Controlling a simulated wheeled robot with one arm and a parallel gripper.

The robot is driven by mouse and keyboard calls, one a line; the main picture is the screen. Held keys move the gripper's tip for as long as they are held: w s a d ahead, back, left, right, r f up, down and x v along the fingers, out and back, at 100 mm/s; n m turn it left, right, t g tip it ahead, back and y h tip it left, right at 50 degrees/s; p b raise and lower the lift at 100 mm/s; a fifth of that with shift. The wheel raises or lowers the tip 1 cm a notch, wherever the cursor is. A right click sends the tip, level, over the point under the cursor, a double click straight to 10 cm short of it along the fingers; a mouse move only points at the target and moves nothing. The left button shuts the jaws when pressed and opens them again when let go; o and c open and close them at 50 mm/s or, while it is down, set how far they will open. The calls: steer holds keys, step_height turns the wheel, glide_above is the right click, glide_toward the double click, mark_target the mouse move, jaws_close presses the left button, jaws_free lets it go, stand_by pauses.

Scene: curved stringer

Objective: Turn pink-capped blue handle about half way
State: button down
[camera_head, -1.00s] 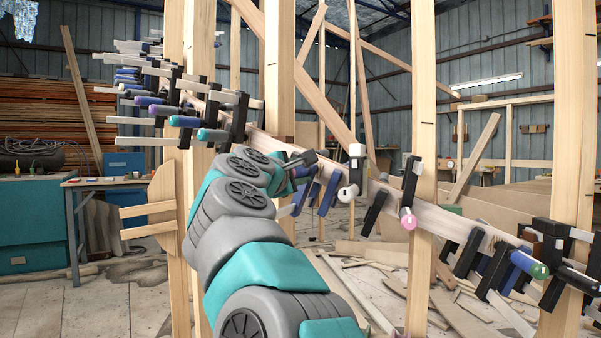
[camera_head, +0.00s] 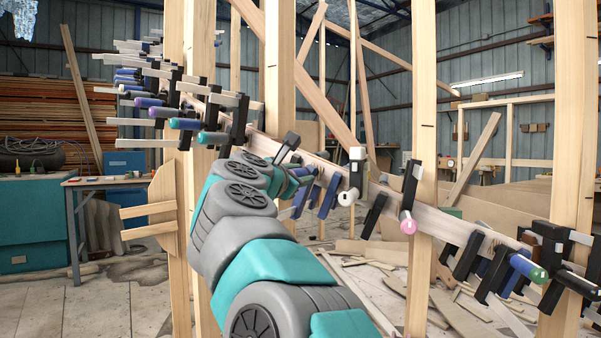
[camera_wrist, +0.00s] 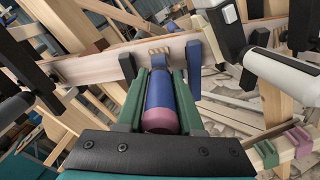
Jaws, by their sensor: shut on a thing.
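The blue handle (camera_wrist: 160,92) with its pink cap (camera_wrist: 160,122) lies between the two green fingers of my gripper (camera_wrist: 160,84) in the wrist view. The gripper is shut on it, one finger along each side, and the pink cap faces the palm. The far end of the handle points to the wooden rail (camera_wrist: 100,65). In the head view my gripper (camera_head: 299,182) is at the curved rail (camera_head: 345,182), left of the white-handled clamp. The held handle is hidden there behind my arm.
A clamp with a white handle (camera_wrist: 285,77) is close on the right in the wrist view. A black clamp part (camera_wrist: 22,60) is close on the left. Another clamp with a pink-capped handle (camera_head: 407,222) hangs further right. Upright posts (camera_head: 423,120) stand along the rail.

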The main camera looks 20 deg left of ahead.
steer(key=n+p, duration=0.1)
steer(key=n, duration=0.4)
steer(key=shift+n, duration=0.3)
steer(key=n, duration=0.5)
steer(key=shift+a, duration=0.1)
stand_by(0.3)
steer(key=c, duration=0.5)
jaws_free()
steer(key=shift+c, duration=0.2)
steer(key=s+b, duration=0.1)
steer(key=s, duration=0.6)
steer(key=shift+s+a+b, duration=0.35)
